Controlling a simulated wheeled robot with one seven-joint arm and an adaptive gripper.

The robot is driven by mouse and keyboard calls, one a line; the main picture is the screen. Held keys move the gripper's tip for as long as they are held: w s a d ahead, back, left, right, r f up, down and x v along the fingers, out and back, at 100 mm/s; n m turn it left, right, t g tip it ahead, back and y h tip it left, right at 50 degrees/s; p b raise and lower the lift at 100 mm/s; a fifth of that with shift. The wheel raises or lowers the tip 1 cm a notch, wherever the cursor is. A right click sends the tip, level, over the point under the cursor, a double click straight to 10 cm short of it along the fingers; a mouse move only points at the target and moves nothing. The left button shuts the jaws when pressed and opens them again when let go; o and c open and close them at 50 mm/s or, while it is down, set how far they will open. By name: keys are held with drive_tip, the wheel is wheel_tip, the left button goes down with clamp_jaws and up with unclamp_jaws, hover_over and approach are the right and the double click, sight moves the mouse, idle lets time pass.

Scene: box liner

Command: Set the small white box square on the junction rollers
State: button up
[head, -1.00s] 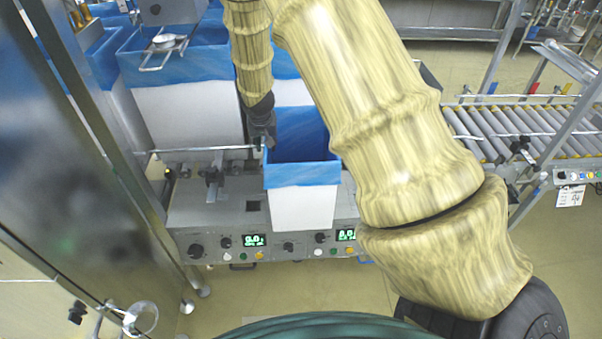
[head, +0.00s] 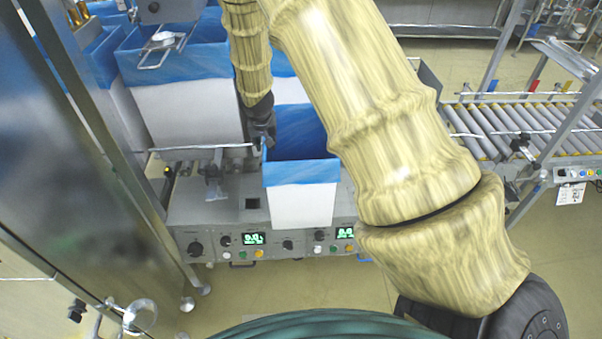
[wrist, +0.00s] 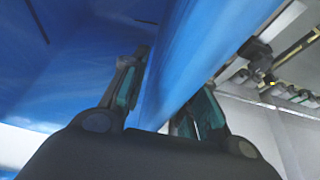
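The small white box (head: 300,206) has a blue liner folded over its rim and an open top. In the head view it is upright at the front of the grey machine, in front of its top. I cannot tell whether its base touches. My gripper (head: 263,132) is at its left rear rim. In the wrist view the fingers (wrist: 158,88) straddle the blue-lined wall, one inside and one outside, and look closed on it. The outer fingertip is hidden behind the liner.
Larger white boxes with blue liners (head: 188,115) stand behind, at left. A thin metal rail (head: 205,149) runs in front of them. A roller conveyor (head: 500,128) lies to the right, partly behind my arm. A steel cabinet (head: 70,150) fills the left side.

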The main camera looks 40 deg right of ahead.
drive_tip(key=shift+d, duration=0.1)
drive_tip(key=shift+c, duration=0.3)
drive_tip(key=shift+s+d, duration=0.1)
clamp_jaws()
drive_tip(key=shift+r, duration=0.1)
